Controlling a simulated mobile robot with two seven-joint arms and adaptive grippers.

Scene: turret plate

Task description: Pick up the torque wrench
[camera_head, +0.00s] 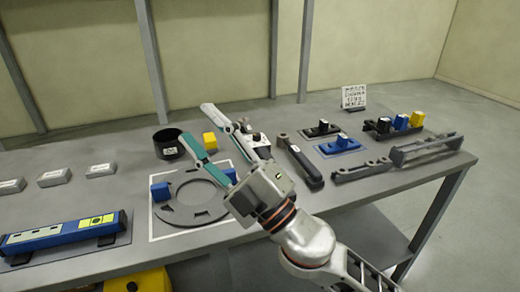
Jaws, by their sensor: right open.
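A dark wrench with a round head and a black handle bearing a small white label, which looks like the torque wrench (302,164), lies on the grey table right of the middle. My right gripper (197,124) is open, its two long teal-padded fingers pointing up and left. It is left of the wrench and apart from it, above the flat grey ring plate (190,216). The gripper body and fingers hide part of the ring plate and the table behind. My left gripper is not in view.
A blue bar (62,234) lies at the left front. Blue and black clamp blocks (338,145) and a long grey bracket (425,149) lie at the right. A printed card (354,97) stands behind.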

